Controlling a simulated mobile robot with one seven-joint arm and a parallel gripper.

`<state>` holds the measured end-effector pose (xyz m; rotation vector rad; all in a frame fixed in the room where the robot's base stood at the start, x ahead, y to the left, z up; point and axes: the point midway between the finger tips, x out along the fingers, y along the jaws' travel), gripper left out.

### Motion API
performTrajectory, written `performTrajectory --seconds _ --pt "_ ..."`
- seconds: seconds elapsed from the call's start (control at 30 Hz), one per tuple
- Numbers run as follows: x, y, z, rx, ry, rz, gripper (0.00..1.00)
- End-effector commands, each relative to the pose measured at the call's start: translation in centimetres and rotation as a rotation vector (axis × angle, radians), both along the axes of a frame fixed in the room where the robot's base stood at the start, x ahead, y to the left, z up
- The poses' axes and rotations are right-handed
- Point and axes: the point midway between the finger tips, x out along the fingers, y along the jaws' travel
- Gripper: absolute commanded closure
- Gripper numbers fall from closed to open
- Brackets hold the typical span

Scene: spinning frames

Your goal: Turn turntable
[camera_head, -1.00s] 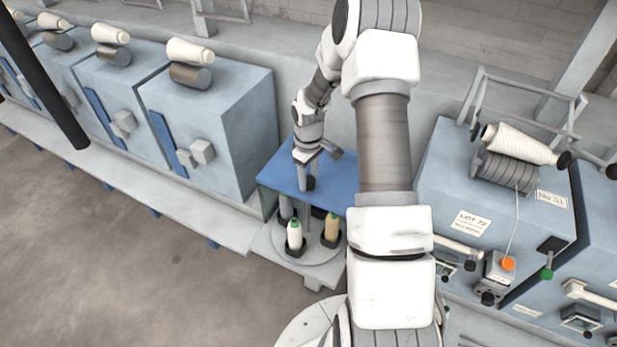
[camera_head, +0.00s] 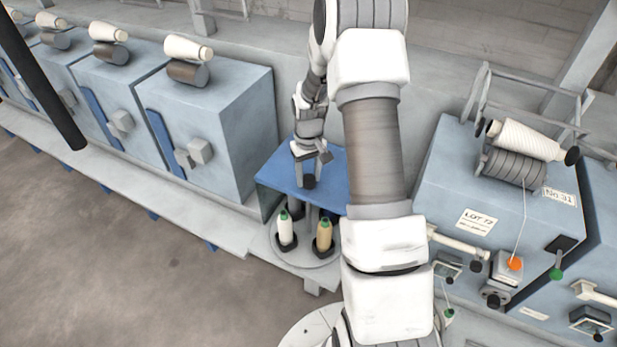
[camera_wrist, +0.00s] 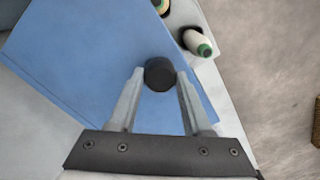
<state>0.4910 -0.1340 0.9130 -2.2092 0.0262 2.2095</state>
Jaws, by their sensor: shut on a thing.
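The turntable is a round grey disc (camera_head: 306,261) low in front of a blue top plate (camera_head: 272,183), partly under it. A white bobbin (camera_head: 286,230) and a tan bobbin (camera_head: 324,236) stand upright on the disc in dark holders. A black round knob (camera_head: 309,182) stands on the blue plate; it also shows in the wrist view (camera_wrist: 159,75). My gripper (camera_head: 308,176) points down at the knob. In the wrist view its fingers (camera_wrist: 160,82) are closed on the knob from both sides. The back of the disc is hidden under the plate.
A blue cabinet (camera_head: 236,130) stands close at the left. A blue winding machine (camera_head: 450,180) with a white cone (camera_head: 525,138) stands at the right, beyond my arm. Open floor (camera_head: 110,250) lies at the front left.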

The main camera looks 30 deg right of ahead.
Motion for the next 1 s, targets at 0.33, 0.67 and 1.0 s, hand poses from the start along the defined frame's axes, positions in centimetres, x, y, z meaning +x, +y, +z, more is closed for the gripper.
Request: performTrajectory --seconds 0.33,0.67,1.0 --pt "0.02 -0.02 -0.08 -0.001 -0.001 -0.174 1.00" --pt "0.02 0.01 -0.03 -0.001 0.000 -0.338 1.00" --pt "0.01 -0.02 -0.04 -0.001 -0.001 -0.508 1.00"
